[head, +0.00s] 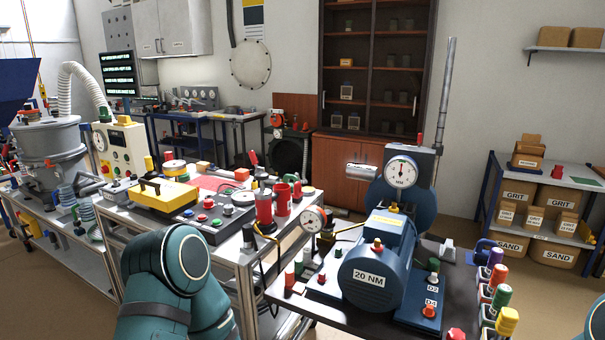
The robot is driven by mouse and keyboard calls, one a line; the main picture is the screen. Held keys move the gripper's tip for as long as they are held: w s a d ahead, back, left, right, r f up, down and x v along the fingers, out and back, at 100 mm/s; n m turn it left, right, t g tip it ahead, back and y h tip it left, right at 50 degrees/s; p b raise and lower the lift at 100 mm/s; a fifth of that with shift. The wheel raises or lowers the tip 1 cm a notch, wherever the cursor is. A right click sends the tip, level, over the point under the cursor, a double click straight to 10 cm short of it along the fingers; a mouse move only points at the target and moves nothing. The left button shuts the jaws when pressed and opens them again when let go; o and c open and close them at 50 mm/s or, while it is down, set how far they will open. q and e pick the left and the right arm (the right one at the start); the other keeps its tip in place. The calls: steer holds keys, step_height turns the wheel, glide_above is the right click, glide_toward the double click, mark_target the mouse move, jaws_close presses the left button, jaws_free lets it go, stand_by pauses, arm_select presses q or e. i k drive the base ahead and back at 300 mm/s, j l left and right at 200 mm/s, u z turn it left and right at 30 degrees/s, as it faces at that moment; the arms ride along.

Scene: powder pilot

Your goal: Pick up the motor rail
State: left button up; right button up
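A blue motor (378,262) marked "20 NM" stands on the dark-topped bench at the front right. A flat blue base (325,284) with small knobs shows beside it; I cannot tell whether this is the motor rail. A round dial gauge (401,171) rises behind the motor. My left arm shows at the bottom left, but its gripper is out of view. Only a sliver of my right arm shows at the right edge, and its gripper is out of view too.
A metal cart (243,262) holds a yellow case (163,194) and red cylinders. Coloured-cap bottles (499,300) line the dark bench's right side. A shelf at right holds labelled boxes (527,190). A tall cabinet (372,70) stands at the back. Some floor is open between bench and shelf.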

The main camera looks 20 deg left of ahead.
mark_target(241, 175)
steer(key=z, duration=1.65)
steer(key=i+l+z, duration=0.15)
steer(key=z, duration=0.25)
steer(key=i+l+z, duration=0.1)
steer(key=z, duration=0.25)
steer(key=i+z, duration=0.25)
steer(key=z, duration=0.15)
steer(key=i+u, duration=0.3)
steer(key=i, duration=0.4)
steer(key=i+l+u, duration=0.3)
steer(key=i, duration=0.35)
steer(key=i+j+u, duration=0.15)
steer(key=i+u, duration=1.3)
steer(key=i, duration=0.35)
steer(key=i+u, duration=0.35)
steer(key=i, duration=0.3)
steer(key=i+u, duration=0.35)
steer(key=i, duration=0.3)
steer(key=i+l+u, duration=0.25)
steer(key=i+u, duration=0.15)
steer(key=i, duration=0.3)
steer(key=i+j+u, duration=0.1)
steer(key=i+u, duration=1.45)
steer(key=i, duration=0.15)
steer(key=i+l+u, duration=0.1)
steer(key=i+u, duration=0.35)
steer(key=i, duration=0.15)
